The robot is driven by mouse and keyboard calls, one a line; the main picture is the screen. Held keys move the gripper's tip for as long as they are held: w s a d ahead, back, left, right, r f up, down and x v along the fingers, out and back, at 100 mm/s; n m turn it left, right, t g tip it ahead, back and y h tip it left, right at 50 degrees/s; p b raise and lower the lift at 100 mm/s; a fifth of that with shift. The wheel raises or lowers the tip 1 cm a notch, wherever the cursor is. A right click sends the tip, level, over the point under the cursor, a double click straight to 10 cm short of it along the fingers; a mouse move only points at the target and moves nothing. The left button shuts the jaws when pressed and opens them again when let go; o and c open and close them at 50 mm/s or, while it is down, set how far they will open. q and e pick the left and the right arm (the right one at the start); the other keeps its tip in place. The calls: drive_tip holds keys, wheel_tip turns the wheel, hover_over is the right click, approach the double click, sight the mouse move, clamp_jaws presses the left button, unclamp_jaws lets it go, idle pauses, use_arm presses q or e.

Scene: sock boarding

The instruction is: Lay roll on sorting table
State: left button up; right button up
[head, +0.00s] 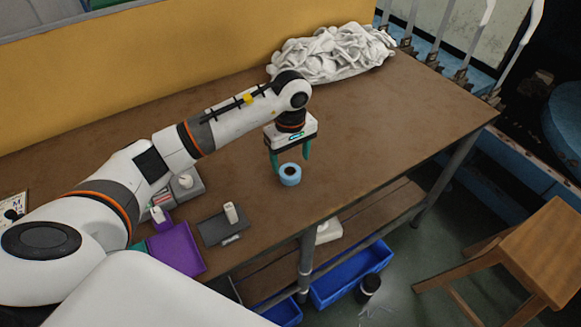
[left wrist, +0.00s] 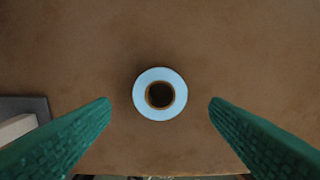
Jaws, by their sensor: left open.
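A light-blue roll (head: 290,175) with a dark, brown-rimmed core stands on the brown sorting table (head: 400,120), near its front edge. In the left wrist view the roll (left wrist: 160,72) shows end-on, with its hole facing the camera. My left gripper (head: 290,160) points down over the roll, its green fingers spread to either side. In the left wrist view the open fingers (left wrist: 160,105) are clear of the roll on both sides. Whether the roll rests fully on the table top is not hidden; it appears to lie flat. My right gripper is not in view.
A pile of white socks (head: 330,52) lies at the back of the table. A grey device (head: 222,226), a purple tray (head: 177,249) and another grey unit (head: 182,188) are at the left. A wooden stool (head: 545,250) stands at the right. The table's right part is clear.

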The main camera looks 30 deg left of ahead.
sight(291, 172)
use_arm(q)
wheel_tip(291, 172, up, 8)
drive_tip(key=shift+f+b, duration=0.2)
drive_tip(key=shift+b, duration=0.2)
idle(0.3)
